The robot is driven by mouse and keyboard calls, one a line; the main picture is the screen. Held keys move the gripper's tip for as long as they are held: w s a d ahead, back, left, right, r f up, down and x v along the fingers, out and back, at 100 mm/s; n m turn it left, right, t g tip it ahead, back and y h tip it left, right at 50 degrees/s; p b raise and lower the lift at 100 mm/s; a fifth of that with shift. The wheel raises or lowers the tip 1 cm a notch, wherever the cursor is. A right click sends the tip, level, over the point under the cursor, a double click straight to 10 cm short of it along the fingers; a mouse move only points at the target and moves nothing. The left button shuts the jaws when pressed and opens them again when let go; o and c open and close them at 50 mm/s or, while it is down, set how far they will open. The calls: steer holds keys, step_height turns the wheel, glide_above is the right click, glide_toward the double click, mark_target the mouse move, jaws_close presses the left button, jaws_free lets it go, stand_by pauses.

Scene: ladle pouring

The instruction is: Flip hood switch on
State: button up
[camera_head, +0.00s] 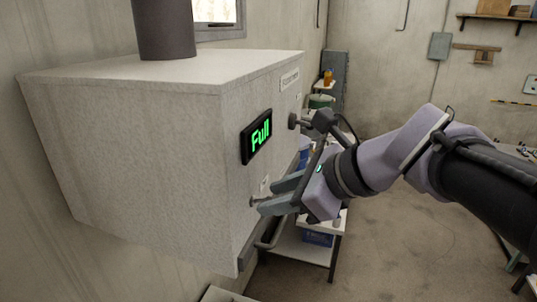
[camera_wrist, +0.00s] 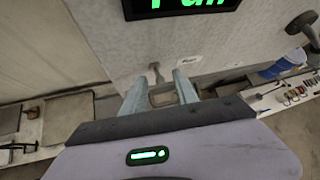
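The hood (camera_head: 130,130) is a large pale box on the wall at the left of the head view, with a black display (camera_head: 256,136) reading "Full" in green. A small grey switch (camera_head: 254,201) sticks out low on its front face. It also shows in the wrist view (camera_wrist: 155,72), just beyond and between my fingertips. My gripper (camera_head: 266,197) is at the hood's lower front. In the wrist view its two fingers (camera_wrist: 158,80) are apart with nothing held between them. I cannot tell whether a finger touches the switch.
A round dark knob (camera_head: 293,121) sticks out of the hood face near my wrist. A dark pipe (camera_head: 165,28) rises from the hood top. Below and behind are a metal table (camera_head: 300,248) and a blue container (camera_head: 318,238). The floor at the right is mostly clear.

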steer(key=p+v, duration=0.8)
steer(key=v, duration=0.9)
steer(key=shift+r+p, duration=0.25)
steer(key=shift+p, duration=0.05)
steer(key=shift+s+d, duration=0.1)
